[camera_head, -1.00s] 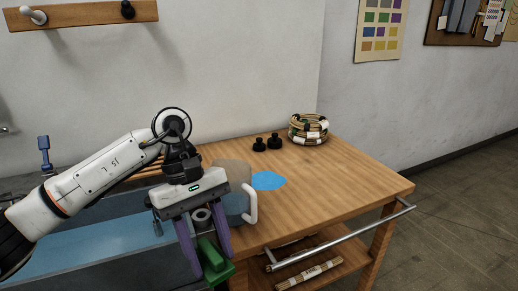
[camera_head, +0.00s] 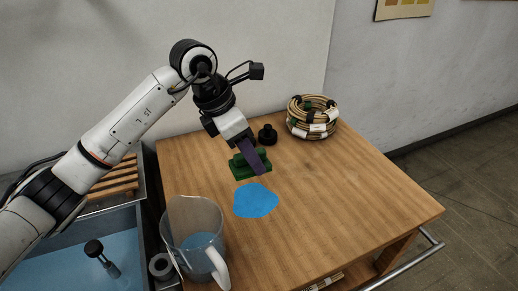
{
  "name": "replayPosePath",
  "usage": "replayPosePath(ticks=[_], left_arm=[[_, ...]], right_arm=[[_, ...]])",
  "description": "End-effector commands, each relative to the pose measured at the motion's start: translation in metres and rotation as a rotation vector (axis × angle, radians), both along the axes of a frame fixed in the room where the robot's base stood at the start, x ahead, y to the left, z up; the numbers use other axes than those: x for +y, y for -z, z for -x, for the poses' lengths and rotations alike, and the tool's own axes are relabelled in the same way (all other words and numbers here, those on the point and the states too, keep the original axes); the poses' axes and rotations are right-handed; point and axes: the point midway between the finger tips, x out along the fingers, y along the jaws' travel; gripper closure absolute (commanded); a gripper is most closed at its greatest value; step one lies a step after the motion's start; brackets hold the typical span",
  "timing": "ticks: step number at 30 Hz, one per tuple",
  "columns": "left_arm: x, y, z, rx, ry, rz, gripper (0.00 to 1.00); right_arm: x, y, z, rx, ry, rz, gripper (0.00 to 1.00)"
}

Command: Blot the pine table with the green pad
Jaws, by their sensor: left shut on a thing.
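The pine table (camera_head: 330,190) fills the middle and right of the head view. A flat blue puddle (camera_head: 256,200) lies on its left half. My left gripper (camera_head: 253,160) is shut on the green pad (camera_head: 243,171), just behind the puddle. The pad is low over the table top; I cannot tell whether it touches the wood. Part of the pad is hidden by a purple finger. My right gripper is not in view.
A clear jug (camera_head: 192,226) with blue liquid stands at the table's front left. A black knob-shaped object (camera_head: 267,135) and a cane coil (camera_head: 312,117) stand at the back. A basin (camera_head: 90,262) of blue water is at left. The table's right side is clear.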

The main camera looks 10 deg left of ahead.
Motion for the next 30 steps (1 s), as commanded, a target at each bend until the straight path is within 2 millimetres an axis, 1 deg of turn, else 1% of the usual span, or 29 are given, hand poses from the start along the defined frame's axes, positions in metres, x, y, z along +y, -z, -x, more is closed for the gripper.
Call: replayPosePath(ticks=[1,3,6,14,20,24,30], left_arm=[[-0.001,0.02,0.001,0.002,0.001,0.002,0.75],[-0.001,0.035,0.002,0.0,0.003,0.001,0.75],[0.0,0.047,0.002,-0.003,0.003,0.002,0.75],[0.0,0.059,0.003,-0.004,0.003,0.002,0.75],[-0.001,0.078,0.003,-0.002,0.004,0.002,0.75],[0.0,0.094,0.003,-0.003,0.003,0.002,0.75],[0.0,0.11,0.003,-0.003,0.004,0.002,0.75]], right_arm=[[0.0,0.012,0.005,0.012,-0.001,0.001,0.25],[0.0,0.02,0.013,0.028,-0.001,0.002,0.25],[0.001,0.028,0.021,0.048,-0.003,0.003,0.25],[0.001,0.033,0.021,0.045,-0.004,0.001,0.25],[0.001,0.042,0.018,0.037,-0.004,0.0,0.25],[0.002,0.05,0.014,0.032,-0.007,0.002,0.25],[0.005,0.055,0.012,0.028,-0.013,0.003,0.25]])
